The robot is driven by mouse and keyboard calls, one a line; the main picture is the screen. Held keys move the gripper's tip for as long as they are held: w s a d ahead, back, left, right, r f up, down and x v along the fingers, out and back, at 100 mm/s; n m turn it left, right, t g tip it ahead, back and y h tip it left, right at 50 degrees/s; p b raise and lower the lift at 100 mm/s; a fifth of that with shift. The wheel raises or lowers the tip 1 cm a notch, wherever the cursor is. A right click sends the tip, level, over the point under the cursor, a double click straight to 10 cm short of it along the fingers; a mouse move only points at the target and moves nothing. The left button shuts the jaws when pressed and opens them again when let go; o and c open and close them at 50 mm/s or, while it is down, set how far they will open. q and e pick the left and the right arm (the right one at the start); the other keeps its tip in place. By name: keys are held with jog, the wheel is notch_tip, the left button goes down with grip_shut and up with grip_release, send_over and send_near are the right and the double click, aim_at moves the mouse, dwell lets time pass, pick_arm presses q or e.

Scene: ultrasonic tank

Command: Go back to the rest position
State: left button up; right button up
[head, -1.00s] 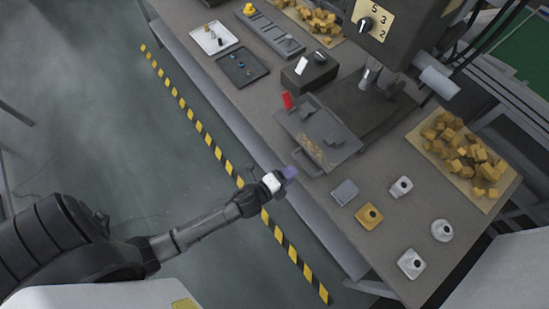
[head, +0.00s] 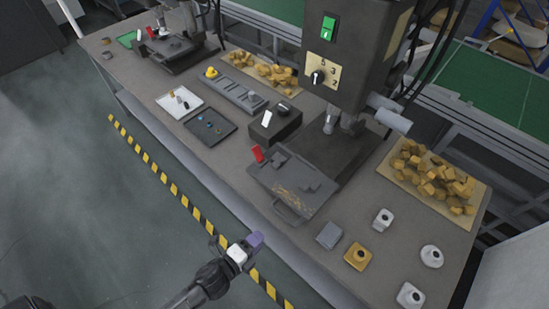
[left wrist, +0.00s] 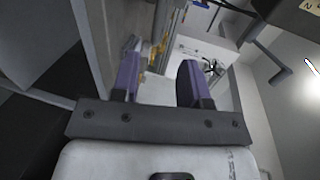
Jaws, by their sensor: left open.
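My left gripper (head: 254,241) is near the front edge of the workbench in the head view, above the floor side, apart from the things on the bench. In the left wrist view its two purple fingers (left wrist: 158,84) stand apart with nothing between them. My right gripper is in neither view.
Yellow-black tape (head: 172,188) marks the floor, which is clear on the left.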

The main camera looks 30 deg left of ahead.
pick_arm(q)
jog(key=s+a+f+n+g+y, duration=0.3)
jog(key=s+a+n+g+y, duration=0.4)
jog(key=n, duration=0.7)
jog(key=s+d+r+n+g+h, duration=0.4)
jog(key=s+d+r+g, duration=0.15)
jog(key=s+r, duration=0.25)
notch_tip(320, 180, up, 21)
jog(key=p, duration=2.1)
jog(key=shift+d+t, duration=0.25)
jog(key=shift+t, duration=0.1)
jog(key=shift+s+d+f, duration=0.1)
jog(key=shift+f, duration=0.05)
